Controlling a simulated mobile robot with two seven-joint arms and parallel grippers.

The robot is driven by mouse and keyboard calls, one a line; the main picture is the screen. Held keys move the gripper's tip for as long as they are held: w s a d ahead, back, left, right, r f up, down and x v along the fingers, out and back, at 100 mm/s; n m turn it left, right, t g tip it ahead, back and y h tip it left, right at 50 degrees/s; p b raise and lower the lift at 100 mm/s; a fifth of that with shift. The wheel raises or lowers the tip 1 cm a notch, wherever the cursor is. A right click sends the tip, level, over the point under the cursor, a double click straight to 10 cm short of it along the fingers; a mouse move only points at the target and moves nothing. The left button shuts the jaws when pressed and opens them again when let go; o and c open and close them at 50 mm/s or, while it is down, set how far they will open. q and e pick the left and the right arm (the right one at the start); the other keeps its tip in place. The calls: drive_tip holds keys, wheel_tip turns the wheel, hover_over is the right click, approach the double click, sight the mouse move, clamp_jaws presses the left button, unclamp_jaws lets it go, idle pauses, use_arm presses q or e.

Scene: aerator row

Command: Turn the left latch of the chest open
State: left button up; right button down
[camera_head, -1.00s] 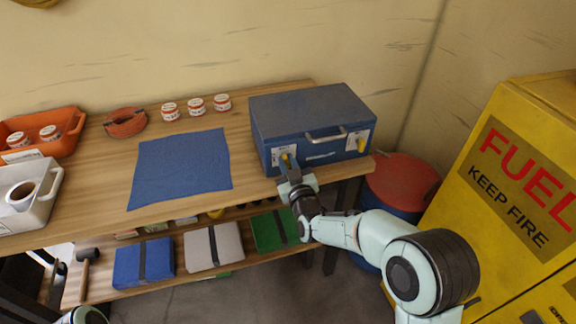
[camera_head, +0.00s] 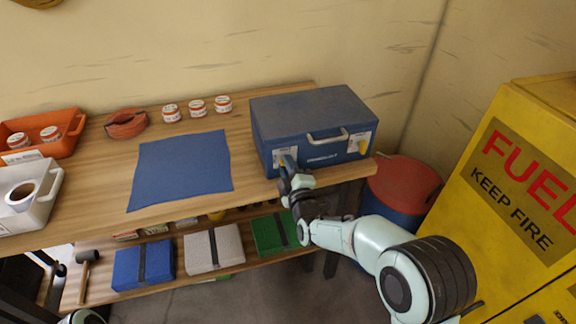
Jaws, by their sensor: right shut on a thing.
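The blue chest (camera_head: 310,112) stands at the right end of the wooden bench, lid closed, with a light handle (camera_head: 327,136) on its front. Its right latch (camera_head: 363,146) is yellow on a white plate. The left latch's white plate (camera_head: 280,156) shows at the front left; the latch itself is mostly hidden behind my right gripper (camera_head: 287,164). My right gripper is shut on the left latch, reaching up from the front. How far the latch is turned I cannot tell.
A blue cloth (camera_head: 180,168) lies left of the chest. Several white-and-red tins (camera_head: 196,107), an orange coil (camera_head: 126,124), an orange bin (camera_head: 68,132) and a grey bin (camera_head: 48,200) are also on the bench. A red-lidded drum (camera_head: 403,182) and a yellow fuel cabinet (camera_head: 530,170) stand right.

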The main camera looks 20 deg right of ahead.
drive_tip(key=n, duration=0.4)
drive_tip(key=shift+f+n+p, duration=0.15)
drive_tip(key=shift+n+p, duration=0.15)
drive_tip(key=shift+p, duration=0.1)
idle(0.4)
drive_tip(key=c, duration=1.1)
unclamp_jaws()
drive_tip(key=shift+s, duration=0.1)
drive_tip(key=s, duration=1.3)
drive_tip(key=shift+s+d, duration=0.15)
drive_tip(key=shift+d, duration=0.1)
